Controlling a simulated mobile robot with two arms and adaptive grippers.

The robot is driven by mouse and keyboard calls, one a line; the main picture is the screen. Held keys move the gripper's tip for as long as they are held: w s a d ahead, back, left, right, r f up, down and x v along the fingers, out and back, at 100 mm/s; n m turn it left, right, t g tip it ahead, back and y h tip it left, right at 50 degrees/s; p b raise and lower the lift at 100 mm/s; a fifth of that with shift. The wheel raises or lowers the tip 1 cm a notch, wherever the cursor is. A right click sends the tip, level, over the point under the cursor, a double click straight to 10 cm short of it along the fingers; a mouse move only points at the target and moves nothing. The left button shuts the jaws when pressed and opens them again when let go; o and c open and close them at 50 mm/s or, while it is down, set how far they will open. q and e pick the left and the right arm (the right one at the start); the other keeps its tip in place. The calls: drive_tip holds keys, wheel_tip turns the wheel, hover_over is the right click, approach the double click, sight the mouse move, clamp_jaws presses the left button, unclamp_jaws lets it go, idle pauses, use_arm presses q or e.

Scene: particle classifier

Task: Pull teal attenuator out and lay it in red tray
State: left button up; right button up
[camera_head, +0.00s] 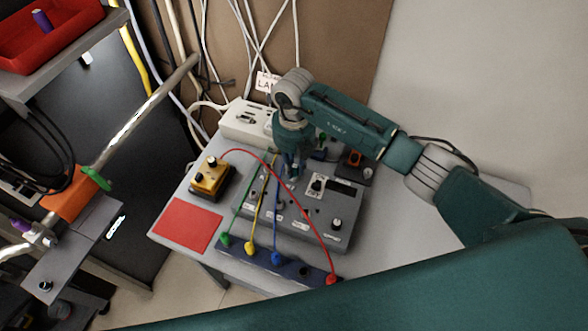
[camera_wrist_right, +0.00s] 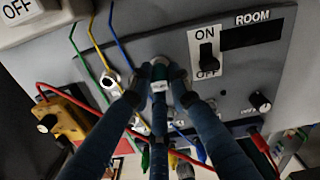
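My right gripper (camera_head: 292,168) reaches down to the grey control box (camera_head: 322,225) on the table. In the right wrist view its dark blue fingers (camera_wrist_right: 158,80) converge at a small teal piece (camera_wrist_right: 158,72) with a round grey end, which looks like the teal attenuator. The fingers surround it closely, but I cannot tell whether they grip it. In the head view the gripper hides this piece. The red tray (camera_head: 88,16) is on a raised shelf at the top left, with a purple cylinder (camera_head: 41,21) in it. My left gripper is out of view.
Green, yellow, blue and red cables run from the box area to a dark front strip (camera_head: 270,272). A yellow box (camera_head: 210,180) and a flat red square (camera_head: 187,225) are on the left. A shiny diagonal pipe (camera_head: 130,127) stands between the table and the tray shelf.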

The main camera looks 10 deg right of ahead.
clamp_jaws()
drive_tip(key=shift+r, duration=0.15)
drive_tip(key=shift+w+r, duration=0.1)
drive_tip(key=shift+r, duration=0.15)
wheel_tip(320, 180, up, 12)
drive_tip(key=b, duration=0.4)
wheel_tip(320, 180, up, 7)
hover_over(294, 165)
drive_tip(key=shift+r, duration=0.15)
